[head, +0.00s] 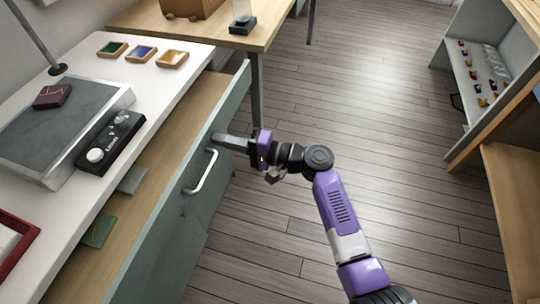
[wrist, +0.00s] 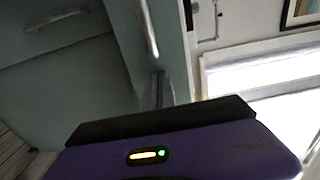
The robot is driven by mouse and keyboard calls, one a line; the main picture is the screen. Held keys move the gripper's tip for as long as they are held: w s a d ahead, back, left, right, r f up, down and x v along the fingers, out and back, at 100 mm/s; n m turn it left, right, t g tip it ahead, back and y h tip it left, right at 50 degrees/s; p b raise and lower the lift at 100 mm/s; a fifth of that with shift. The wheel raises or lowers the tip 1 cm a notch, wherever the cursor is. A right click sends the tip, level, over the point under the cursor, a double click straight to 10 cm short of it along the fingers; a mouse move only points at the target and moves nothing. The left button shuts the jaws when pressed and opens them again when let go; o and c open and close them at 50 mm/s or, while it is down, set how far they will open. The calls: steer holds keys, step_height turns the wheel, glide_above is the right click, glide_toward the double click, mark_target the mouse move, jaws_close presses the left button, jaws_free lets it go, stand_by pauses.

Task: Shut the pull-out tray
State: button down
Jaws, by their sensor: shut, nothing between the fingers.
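The pull-out tray (head: 168,222) is a wide drawer with a grey-green front and a pale wooden inside. It stands out from under the white worktop, with its inside showing. A silvery bar handle (head: 202,172) is on its front. My gripper (head: 218,138) is shut and empty, its fingers pointing left at the front, just above the handle near the top edge. I cannot tell whether the tips touch the front. In the wrist view my fingers (wrist: 161,90) are close to the grey-green front (wrist: 118,40), partly hidden by the gripper body.
A grey flat item (head: 132,180) and a green one (head: 98,231) lie in the tray. The white worktop (head: 190,58) holds a grey slab (head: 60,118), a black control box (head: 112,140) and small coloured pans. A wooden table stands behind, shelving at right. The floor between is clear.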

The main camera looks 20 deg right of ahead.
mark_target(182, 134)
steer(key=b+x, duration=0.4)
steer(key=x, duration=0.7)
steer(key=shift+w+a+f+b, duration=0.1)
steer(key=shift+w+a+b, duration=0.15)
steer(key=shift+b, duration=0.1)
steer(key=shift+w+a+r, duration=0.25)
steer(key=shift+a, duration=0.1)
steer(key=shift+a, duration=0.15)
steer(key=shift+s, duration=0.1)
